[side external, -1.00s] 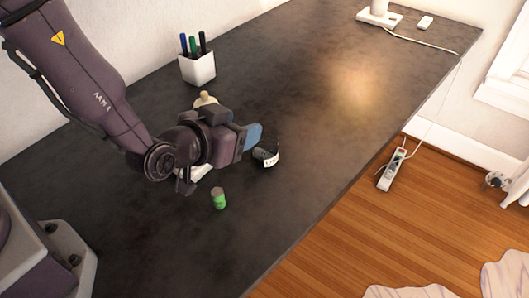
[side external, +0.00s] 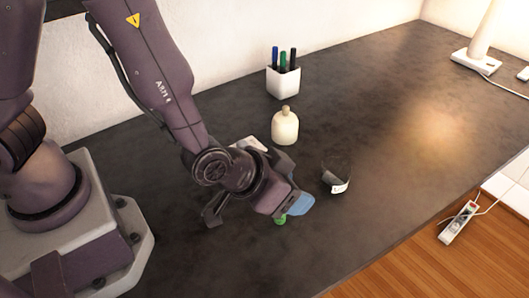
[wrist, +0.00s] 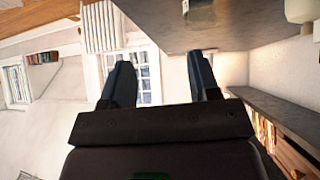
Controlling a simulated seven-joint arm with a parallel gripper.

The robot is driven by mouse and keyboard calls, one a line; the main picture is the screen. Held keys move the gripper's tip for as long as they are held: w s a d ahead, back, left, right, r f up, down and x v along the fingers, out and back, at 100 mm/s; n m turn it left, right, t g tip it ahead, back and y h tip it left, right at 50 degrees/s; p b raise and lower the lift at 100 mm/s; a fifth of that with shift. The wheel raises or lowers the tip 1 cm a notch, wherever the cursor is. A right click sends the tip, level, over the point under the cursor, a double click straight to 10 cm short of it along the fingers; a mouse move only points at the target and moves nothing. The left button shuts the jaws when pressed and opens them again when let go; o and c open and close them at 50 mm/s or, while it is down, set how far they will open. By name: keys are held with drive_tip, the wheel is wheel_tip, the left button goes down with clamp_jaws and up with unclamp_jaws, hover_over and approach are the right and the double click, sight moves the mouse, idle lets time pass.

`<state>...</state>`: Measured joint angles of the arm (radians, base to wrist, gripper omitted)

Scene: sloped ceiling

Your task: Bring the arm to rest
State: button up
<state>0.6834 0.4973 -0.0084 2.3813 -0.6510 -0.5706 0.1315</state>
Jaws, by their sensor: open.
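My gripper (side external: 292,203) is over the dark table (side external: 395,125), its blue finger pad pointing right in the side view. In the wrist view my gripper (wrist: 162,80) has its two dark fingers wide apart, with nothing between them.
A cream bottle (side external: 285,127) stands behind the gripper, beside a partly hidden white item (side external: 248,143). A white pen cup (side external: 284,81) stands near the wall. A white lamp (side external: 478,50) is at the far right. The table's middle right is clear.

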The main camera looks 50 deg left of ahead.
drive_tip(key=s+a+r+g+y, duration=0.1)
drive_tip(key=s+a+r, duration=0.5)
drive_tip(key=a+r, duration=0.4)
drive_tip(key=s+a+r+n+g, duration=0.1)
drive_tip(key=s+a+r+g, duration=0.1)
drive_tip(key=s+a+r, duration=0.5)
wheel_tip(320, 180, up, 4)
drive_tip(key=a, duration=0.3)
drive_tip(key=shift+r+y, duration=0.15)
drive_tip(key=shift+y, duration=0.25)
